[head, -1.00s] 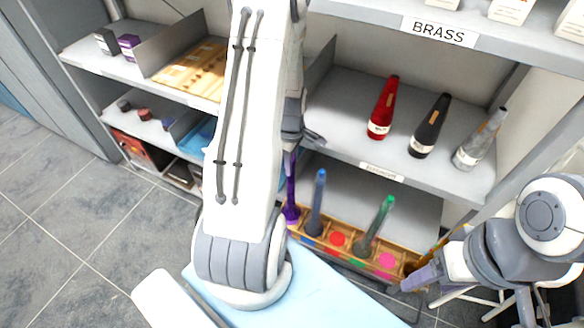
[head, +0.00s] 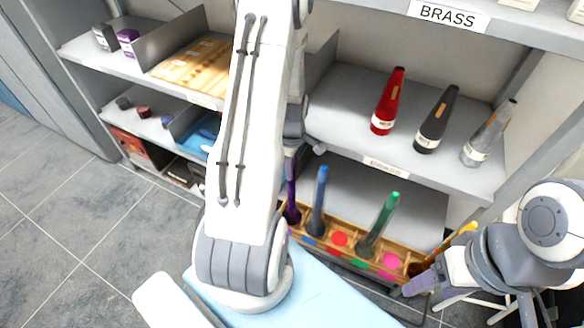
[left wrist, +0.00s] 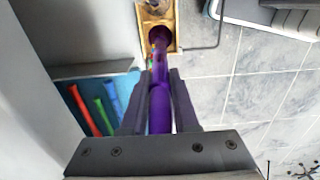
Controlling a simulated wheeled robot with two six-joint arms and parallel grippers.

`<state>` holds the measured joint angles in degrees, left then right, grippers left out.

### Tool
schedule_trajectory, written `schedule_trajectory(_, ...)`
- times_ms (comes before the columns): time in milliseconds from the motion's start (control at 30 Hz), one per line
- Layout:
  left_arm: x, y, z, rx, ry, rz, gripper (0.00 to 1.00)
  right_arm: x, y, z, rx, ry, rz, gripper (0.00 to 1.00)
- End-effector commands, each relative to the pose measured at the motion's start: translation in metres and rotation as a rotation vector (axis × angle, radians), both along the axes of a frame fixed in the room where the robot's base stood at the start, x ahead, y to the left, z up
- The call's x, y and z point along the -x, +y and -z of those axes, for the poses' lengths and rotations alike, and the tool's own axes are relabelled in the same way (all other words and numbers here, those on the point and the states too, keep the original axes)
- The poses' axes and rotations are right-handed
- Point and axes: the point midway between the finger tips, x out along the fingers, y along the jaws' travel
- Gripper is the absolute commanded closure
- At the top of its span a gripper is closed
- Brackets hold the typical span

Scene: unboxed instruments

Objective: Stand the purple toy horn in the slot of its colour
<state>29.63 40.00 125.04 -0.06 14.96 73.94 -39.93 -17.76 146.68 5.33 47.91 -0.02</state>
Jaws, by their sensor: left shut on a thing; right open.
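The purple toy horn (head: 291,204) is upright at the left end of the wooden slot rack (head: 340,252), partly hidden behind my left arm. My left gripper (left wrist: 160,88) is shut on it. In the left wrist view the horn (left wrist: 160,110) runs between the fingers toward a dark round slot (left wrist: 159,37) at the rack's end. I cannot tell how deep its end sits, and that slot's colour mark is hidden. My right gripper (head: 416,284) is open and empty beside the rack's right end.
A blue horn (head: 320,195) and a green horn (head: 380,222) stand in the rack; a yellow one (head: 458,236) shows at its right end. Red, black and grey cones stand on the shelf (head: 350,120) above. More horns lie in a blue tray (left wrist: 128,92).

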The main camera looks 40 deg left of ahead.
Motion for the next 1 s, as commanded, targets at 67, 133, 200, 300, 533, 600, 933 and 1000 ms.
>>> schedule_trajectory(67, 0.000, 0.000, 0.000, 0.000, 0.000, 0.000, 1.00, 0.000, 0.000, 0.000, 0.000, 0.000, 0.000, 0.35)
schedule_trajectory(133, 0.000, 0.000, 0.000, 0.000, 0.000, 0.000, 1.00, 0.000, 0.000, 0.000, 0.000, 0.000, 0.000, 0.35)
schedule_trajectory(200, 0.000, 0.000, 0.000, 0.000, 0.000, 0.000, 1.00, 0.000, 0.000, 0.000, 0.000, 0.000, 0.000, 0.35)
schedule_trajectory(300, 0.000, 0.000, 0.002, 0.000, 0.000, 0.000, 1.00, 0.000, 0.000, 0.001, 0.000, 0.000, 0.000, 0.35)
schedule_trajectory(533, 0.000, 0.000, 0.006, 0.000, -0.001, 0.000, 1.00, 0.000, 0.000, 0.004, 0.000, 0.000, 0.000, 0.35)
schedule_trajectory(600, 0.000, 0.000, 0.008, 0.000, -0.001, 0.000, 1.00, 0.000, 0.000, 0.005, 0.000, 0.000, 0.000, 0.35)
schedule_trajectory(933, 0.000, 0.000, 0.010, 0.000, -0.001, 0.000, 0.37, 0.000, 0.000, 0.006, 0.000, 0.000, 0.000, 0.35)
schedule_trajectory(1000, 0.000, 0.000, 0.010, 0.000, 0.000, 0.000, 0.37, 0.000, 0.000, 0.006, 0.000, 0.000, 0.000, 0.35)
